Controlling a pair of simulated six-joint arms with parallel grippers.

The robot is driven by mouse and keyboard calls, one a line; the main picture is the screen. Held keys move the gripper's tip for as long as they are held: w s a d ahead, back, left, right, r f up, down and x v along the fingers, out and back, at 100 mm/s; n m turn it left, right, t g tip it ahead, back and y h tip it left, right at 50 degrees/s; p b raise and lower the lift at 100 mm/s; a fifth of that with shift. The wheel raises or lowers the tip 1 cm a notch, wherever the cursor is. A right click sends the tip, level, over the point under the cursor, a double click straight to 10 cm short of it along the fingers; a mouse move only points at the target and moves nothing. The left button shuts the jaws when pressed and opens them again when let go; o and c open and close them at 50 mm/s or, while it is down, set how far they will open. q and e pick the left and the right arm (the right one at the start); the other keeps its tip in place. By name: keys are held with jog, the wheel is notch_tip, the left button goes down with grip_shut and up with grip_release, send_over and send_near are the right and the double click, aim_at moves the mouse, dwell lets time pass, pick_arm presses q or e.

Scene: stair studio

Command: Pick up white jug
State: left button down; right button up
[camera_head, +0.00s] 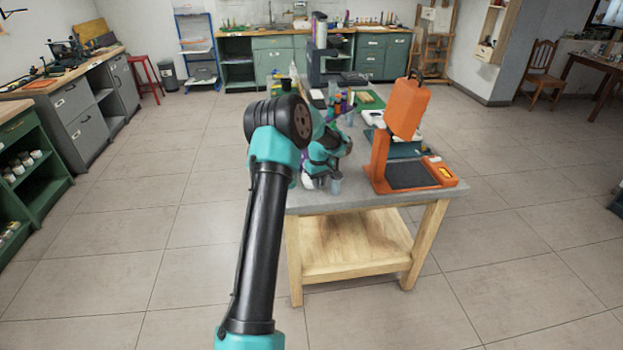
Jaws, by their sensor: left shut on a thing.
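My left arm rises from the bottom of the head view and reaches over the near left end of the grey-topped table (350,199). My left gripper (322,176) is low over the tabletop, beside the orange machine. It is shut on a small white thing (308,182), which looks like the white jug. Only a little of it shows; my arm and gripper hide the rest. I cannot tell whether it touches the tabletop. My right gripper is not in view.
An orange press-like machine (404,110) stands right of my gripper. A small clear cup (336,183) is close to the gripper. Coloured bottles and a green mat (367,101) lie farther back. Open tiled floor surrounds the table.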

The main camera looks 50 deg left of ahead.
pick_arm(q)
jog(key=shift+r, duration=0.2)
dwell(0.3)
jog(key=shift+r, duration=1.5)
jog(key=shift+s+d+r, duration=0.1)
jog(key=shift+s+d, duration=0.05)
jog(key=shift+s, duration=0.05)
jog(key=s+d+r, duration=0.1)
jog(key=s+d, duration=0.9)
jog(key=d, duration=0.1)
jog(key=shift+d+r, duration=0.2)
jog(key=shift+d, duration=0.15)
jog(key=shift+s, duration=0.1)
dwell(1.0)
